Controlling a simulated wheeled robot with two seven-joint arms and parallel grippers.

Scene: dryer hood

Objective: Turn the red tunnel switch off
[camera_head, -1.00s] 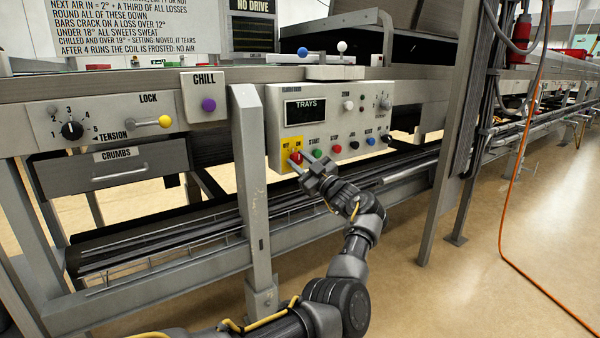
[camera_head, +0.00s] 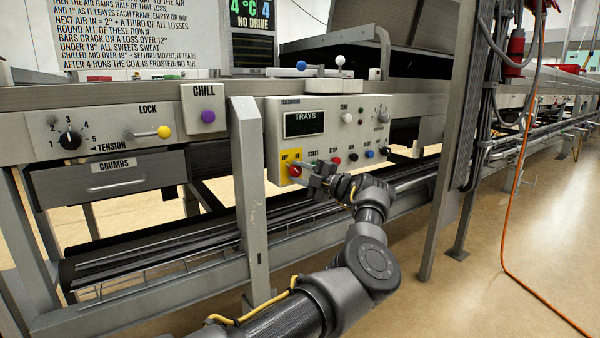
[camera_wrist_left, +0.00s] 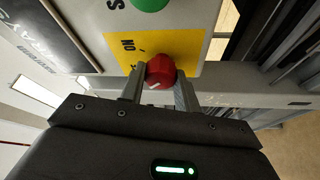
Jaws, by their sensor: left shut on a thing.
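The red switch (camera_head: 295,171) is a round red knob on a yellow plate (camera_head: 287,158) marked OFF on its left and ON on its right, at the lower left of the control panel (camera_head: 340,112). My left gripper (camera_head: 300,172) reaches it from the front right and is shut on it. In the left wrist view the red knob (camera_wrist_left: 160,71) sits between the two fingers (camera_wrist_left: 160,88), with a white mark on its face. The fingers partly hide the knob's sides. My right gripper is not in view.
A grey post (camera_head: 248,190) stands just left of the panel. A chill box with a purple knob (camera_head: 208,117) and a yellow-knobbed lever (camera_head: 164,132) are further left.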

